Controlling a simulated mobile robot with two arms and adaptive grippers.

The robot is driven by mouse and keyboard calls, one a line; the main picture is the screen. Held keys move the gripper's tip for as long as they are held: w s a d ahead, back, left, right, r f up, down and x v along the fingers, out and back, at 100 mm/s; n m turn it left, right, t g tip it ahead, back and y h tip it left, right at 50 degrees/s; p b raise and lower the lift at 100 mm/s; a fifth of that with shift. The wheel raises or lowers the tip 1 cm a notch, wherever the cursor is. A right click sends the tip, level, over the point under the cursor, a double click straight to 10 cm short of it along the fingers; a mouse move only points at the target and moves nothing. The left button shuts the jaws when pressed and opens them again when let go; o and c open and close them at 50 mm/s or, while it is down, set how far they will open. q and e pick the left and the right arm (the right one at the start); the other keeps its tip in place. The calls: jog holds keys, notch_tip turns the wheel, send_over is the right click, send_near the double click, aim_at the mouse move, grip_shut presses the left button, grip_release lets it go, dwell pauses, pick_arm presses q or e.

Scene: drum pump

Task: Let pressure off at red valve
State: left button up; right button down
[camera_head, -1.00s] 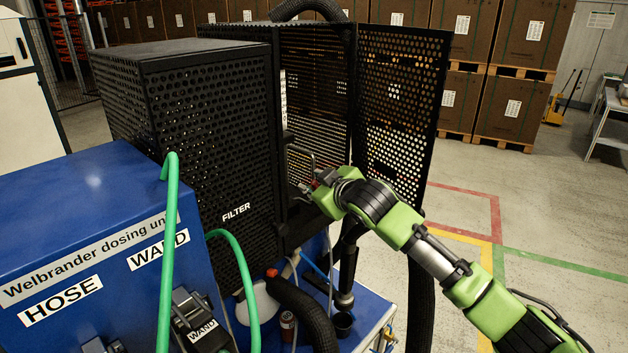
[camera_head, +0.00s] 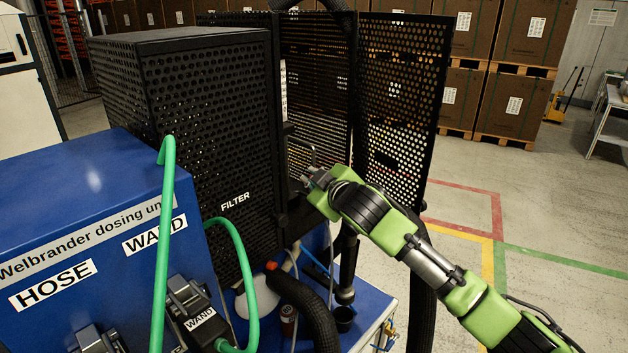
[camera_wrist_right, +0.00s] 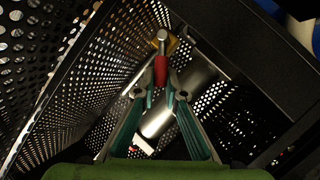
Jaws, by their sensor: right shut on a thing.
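The red valve handle (camera_wrist_right: 160,70) shows in the right wrist view, between the fingertips of my right gripper (camera_wrist_right: 158,92). The gripper's two teal fingers close in on it from both sides, and it is shut on the handle. A metal stem with a rounded end and a bit of yellow sit just beyond the red part. In the head view my right gripper (camera_head: 318,178) reaches inside the open black perforated cage; the red valve is hidden there. My left gripper is not in view.
The black FILTER housing (camera_head: 205,130) stands just left of my right arm, and an open perforated door (camera_head: 405,100) stands behind it. A blue dosing unit (camera_head: 80,230) with green hoses is at the left. Open floor lies to the right.

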jog(key=f+n+b, duration=0.1)
jog(key=a+n+t+b, duration=0.1)
jog(key=b, duration=0.1)
jog(key=shift+s+f+t, duration=0.3)
jog(key=shift+s+f, duration=0.05)
jog(key=shift+s, duration=0.05)
jog(key=shift+s+a+f+n+t+b, duration=0.15)
jog(key=shift+s+f+n+t+b, duration=0.1)
jog(key=shift+n+t+b, duration=0.7)
jog(key=shift+g, duration=0.35)
jog(key=c, duration=2.1)
grip_release()
jog(key=v, duration=1.2)
jog(key=shift+r, duration=0.1)
jog(key=shift+a, duration=0.1)
